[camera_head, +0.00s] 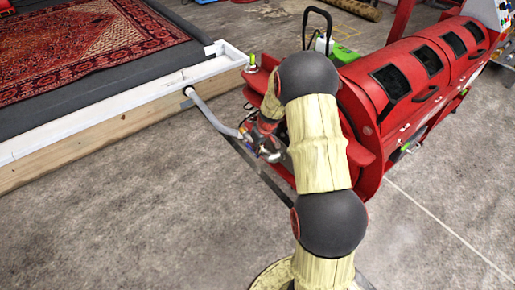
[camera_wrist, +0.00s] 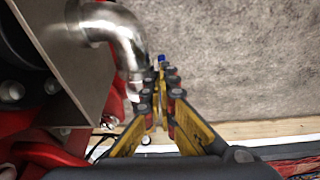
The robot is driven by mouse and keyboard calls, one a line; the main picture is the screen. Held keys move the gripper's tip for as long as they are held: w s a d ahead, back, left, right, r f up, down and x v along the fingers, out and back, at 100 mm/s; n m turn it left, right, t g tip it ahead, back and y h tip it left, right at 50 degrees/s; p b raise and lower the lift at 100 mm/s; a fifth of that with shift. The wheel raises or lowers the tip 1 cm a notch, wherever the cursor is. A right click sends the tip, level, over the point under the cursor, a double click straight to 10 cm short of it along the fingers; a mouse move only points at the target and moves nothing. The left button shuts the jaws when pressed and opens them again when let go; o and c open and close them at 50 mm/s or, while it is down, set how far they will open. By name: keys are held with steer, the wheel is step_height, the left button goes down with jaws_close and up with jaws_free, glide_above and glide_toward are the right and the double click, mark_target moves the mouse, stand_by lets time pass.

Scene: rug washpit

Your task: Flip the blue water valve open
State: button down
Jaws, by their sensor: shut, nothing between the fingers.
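A small bit of blue, which looks like the blue valve (camera_wrist: 161,58), shows just beyond my fingertips in the wrist view; most of it is hidden behind the fingers. I cannot tell whether they touch it. A bluish spot by the pipe end in the head view looks like the same valve (camera_head: 244,131). My gripper (camera_wrist: 167,75) is shut and empty, beside a shiny metal pipe elbow (camera_wrist: 122,32). In the head view my gripper (camera_head: 265,150) is at the near left end of the red machine, partly hidden by my arm.
The large red machine (camera_head: 405,85) fills the right side. A grey hose (camera_head: 207,112) runs from the white-rimmed wooden washpit edge (camera_head: 130,108) toward my gripper. A patterned red rug (camera_head: 85,45) lies in the pit. The concrete floor at front left is clear.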

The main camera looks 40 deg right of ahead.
step_height(320, 180, up, 4)
steer(key=shift+w+f+p, duration=0.15)
steer(key=shift+p, duration=0.75)
steer(key=s+r+p, duration=0.1)
steer(key=s+r, duration=0.1)
steer(key=s, duration=0.7)
steer(key=shift+s+d+r+p, duration=0.2)
steer(key=shift+s+p, duration=0.1)
steer(key=shift+s, duration=0.1)
steer(key=s+a+r+m+g+y, duration=0.1)
steer(key=s+a+r+m+g, duration=0.2)
steer(key=s+a, duration=0.4)
steer(key=s+a+r+n+t, duration=0.1)
steer(key=s+a+r, duration=0.4)
steer(key=r, duration=0.4)
steer(key=s+a+r+t, duration=0.2)
steer(key=s+a+r, duration=0.3)
steer(key=a+r, duration=0.2)
steer(key=s+a+r+n+t+h, duration=0.1)
steer(key=s+a+r, duration=0.4)
steer(key=r, duration=0.6)
steer(key=shift+s+a+r+n+t, duration=0.3)
steer(key=shift+a+t, duration=0.3)
steer(key=shift+a, duration=0.15)
